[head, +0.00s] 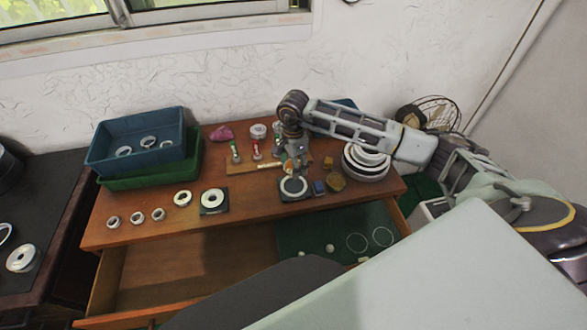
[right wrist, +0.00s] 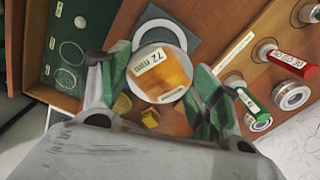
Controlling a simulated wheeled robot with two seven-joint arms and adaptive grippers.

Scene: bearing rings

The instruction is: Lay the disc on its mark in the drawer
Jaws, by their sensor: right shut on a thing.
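In the right wrist view a round disc (right wrist: 172,75) with a pale rim, an orange-brown face and a "72 mm" label sits between the green fingers of my right gripper (right wrist: 158,85). The gripper is shut on it. In the head view the right gripper (head: 296,170) is over the table, close above a dark pad with a pale ring (head: 294,187). The drawer (head: 180,268) is open; a green mat (head: 300,232) inside its right part bears two circle outlines (head: 356,243) (head: 382,236). They also show in the wrist view (right wrist: 72,52). My left gripper is not in view.
Stacked pale rings (head: 366,160) stand right of the gripper, beside a blue block (head: 319,187) and a brown round piece (head: 336,182). Several rings line the table's left front. Blue (head: 130,160) and green (head: 190,160) trays stand behind them. The drawer's left part is empty.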

